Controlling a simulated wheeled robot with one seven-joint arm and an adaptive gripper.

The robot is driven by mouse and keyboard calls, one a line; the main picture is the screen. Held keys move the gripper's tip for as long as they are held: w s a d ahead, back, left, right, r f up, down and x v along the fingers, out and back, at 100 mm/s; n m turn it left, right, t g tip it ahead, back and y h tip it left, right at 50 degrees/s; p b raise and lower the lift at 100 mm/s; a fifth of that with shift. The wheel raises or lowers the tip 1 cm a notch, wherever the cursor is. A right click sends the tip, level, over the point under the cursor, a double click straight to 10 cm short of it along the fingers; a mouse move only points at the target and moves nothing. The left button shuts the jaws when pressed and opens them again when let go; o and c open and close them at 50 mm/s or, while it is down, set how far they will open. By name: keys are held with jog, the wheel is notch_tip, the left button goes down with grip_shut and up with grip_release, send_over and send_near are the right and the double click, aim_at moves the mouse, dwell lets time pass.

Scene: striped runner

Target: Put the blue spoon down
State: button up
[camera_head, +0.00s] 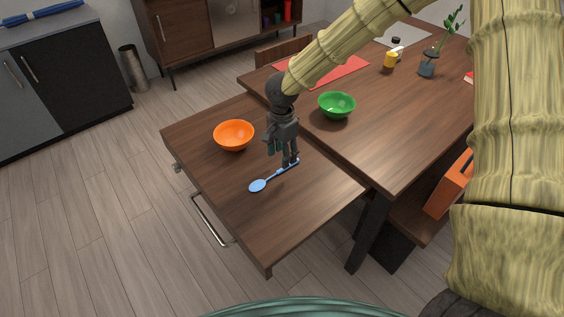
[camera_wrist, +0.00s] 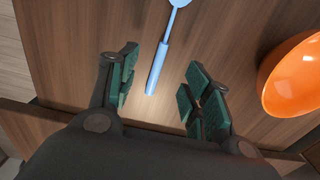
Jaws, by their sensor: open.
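The blue spoon (camera_head: 260,184) lies flat on the lower wooden surface (camera_head: 240,208), its bowl toward the front left and its handle running up toward the right, under my gripper. In the wrist view the spoon's handle (camera_wrist: 158,68) lies between the two fingers, clear of both, and its bowl is partly cut off at the top edge. My gripper (camera_head: 288,163) points down over the handle end of the spoon. In the wrist view the gripper (camera_wrist: 160,96) is open and empty, its green-padded fingers apart.
An orange bowl (camera_head: 234,134) stands on the same lower surface, left of my gripper. The higher table (camera_head: 400,150) with a green bowl (camera_head: 337,104) adjoins at the right. The front part of the lower surface is clear.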

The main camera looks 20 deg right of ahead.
notch_tip(320, 180, up, 6)
jog(key=shift+r, duration=0.2)
jog(key=shift+a, duration=0.15)
dwell(0.4)
